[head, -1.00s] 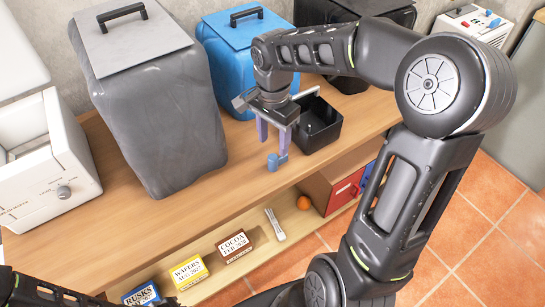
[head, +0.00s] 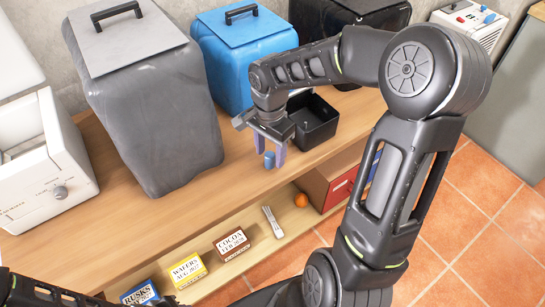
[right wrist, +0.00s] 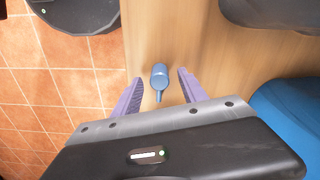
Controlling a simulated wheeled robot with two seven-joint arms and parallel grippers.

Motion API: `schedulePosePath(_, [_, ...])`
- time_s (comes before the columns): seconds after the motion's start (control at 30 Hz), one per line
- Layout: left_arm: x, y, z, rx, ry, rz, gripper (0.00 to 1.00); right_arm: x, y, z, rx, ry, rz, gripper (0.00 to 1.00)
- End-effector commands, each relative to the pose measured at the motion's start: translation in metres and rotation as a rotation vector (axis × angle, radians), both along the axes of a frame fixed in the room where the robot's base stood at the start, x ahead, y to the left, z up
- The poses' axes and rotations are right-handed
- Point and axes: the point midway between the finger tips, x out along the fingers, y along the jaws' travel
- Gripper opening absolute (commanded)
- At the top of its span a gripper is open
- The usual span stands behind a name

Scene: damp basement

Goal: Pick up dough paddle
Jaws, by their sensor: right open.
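A small blue piece with a rounded body and a thin stem, which I take for the dough paddle (head: 269,160), stands on the wooden bench top near its front edge. The right wrist view shows the dough paddle (right wrist: 159,76) between the two purple fingers, with a gap on each side. My right gripper (head: 270,154) is open and points down over it, its fingers on either side. Of my left arm only a dark part shows at the lower left of the head view; its gripper is not seen.
A black open bin (head: 315,119) stands right behind the gripper. A grey container (head: 155,105), a blue one (head: 238,60) and a white machine (head: 45,165) stand on the bench.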

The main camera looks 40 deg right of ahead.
Motion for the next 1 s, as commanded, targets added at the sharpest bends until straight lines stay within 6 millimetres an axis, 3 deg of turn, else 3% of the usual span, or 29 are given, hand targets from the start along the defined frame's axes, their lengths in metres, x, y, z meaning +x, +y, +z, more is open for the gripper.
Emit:
schedulePosePath(0.2, [0.000, 0.000, 0.000, 0.000, 0.000, 0.000, 0.24, 0.000, 0.001, -0.022, 0.001, 0.000, 0.001, 0.50])
schedulePosePath(0.77, [0.000, 0.000, 0.000, 0.000, 0.000, 0.000, 0.24, 0.000, 0.000, -0.022, 0.000, 0.000, 0.000, 0.50])
schedulePosePath(1.0, [0.000, 0.000, 0.000, 0.000, 0.000, 0.000, 0.24, 0.000, 0.000, -0.021, 0.000, 0.000, 0.000, 0.32])
